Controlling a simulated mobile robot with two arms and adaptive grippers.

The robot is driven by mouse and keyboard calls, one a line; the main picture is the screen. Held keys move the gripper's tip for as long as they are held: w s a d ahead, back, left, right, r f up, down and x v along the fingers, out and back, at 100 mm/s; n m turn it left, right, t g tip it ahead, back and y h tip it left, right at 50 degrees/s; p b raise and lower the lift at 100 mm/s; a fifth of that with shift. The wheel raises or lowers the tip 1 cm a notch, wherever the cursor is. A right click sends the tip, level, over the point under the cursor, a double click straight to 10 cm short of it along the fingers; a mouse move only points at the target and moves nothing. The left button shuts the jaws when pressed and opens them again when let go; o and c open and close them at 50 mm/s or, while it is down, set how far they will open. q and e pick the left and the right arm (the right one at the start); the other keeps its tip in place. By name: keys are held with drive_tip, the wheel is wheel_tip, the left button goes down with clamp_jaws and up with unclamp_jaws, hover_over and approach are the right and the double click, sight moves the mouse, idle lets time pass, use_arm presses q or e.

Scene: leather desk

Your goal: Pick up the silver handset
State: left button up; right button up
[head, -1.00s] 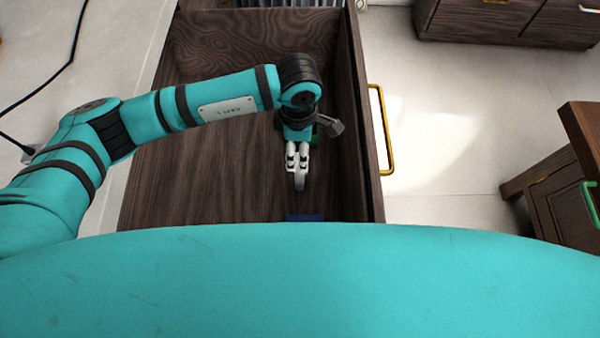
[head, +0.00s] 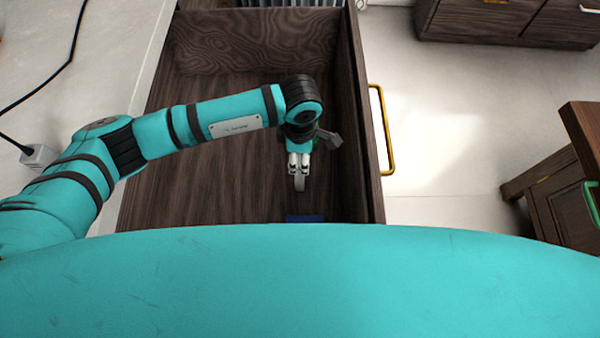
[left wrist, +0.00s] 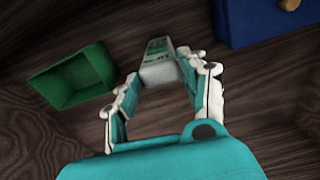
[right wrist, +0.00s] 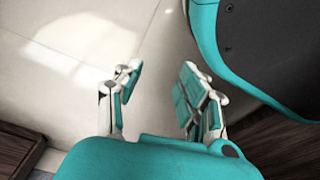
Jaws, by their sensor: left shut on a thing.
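The silver handset (left wrist: 158,66), pale with green markings on its face, sits between the fingertips of my left gripper (left wrist: 155,88) in the left wrist view. That gripper is shut on it near one end. In the head view my left gripper (head: 299,164) is over the open drawer and the handset (head: 299,183) juts from its fingertips. I cannot tell whether the handset is clear of the drawer floor. My right gripper (right wrist: 158,95) is open and empty above the pale floor in the right wrist view. It is not in the head view.
A green open box (left wrist: 75,78) lies left of the handset in the left wrist view. A blue box (left wrist: 262,18) is at upper right, and its edge (head: 303,218) shows in the head view. The drawer wall (head: 357,120) is close on the right. The drawer's left side is bare.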

use_arm(q)
clamp_jaws()
drive_tip(key=shift+r, duration=0.1)
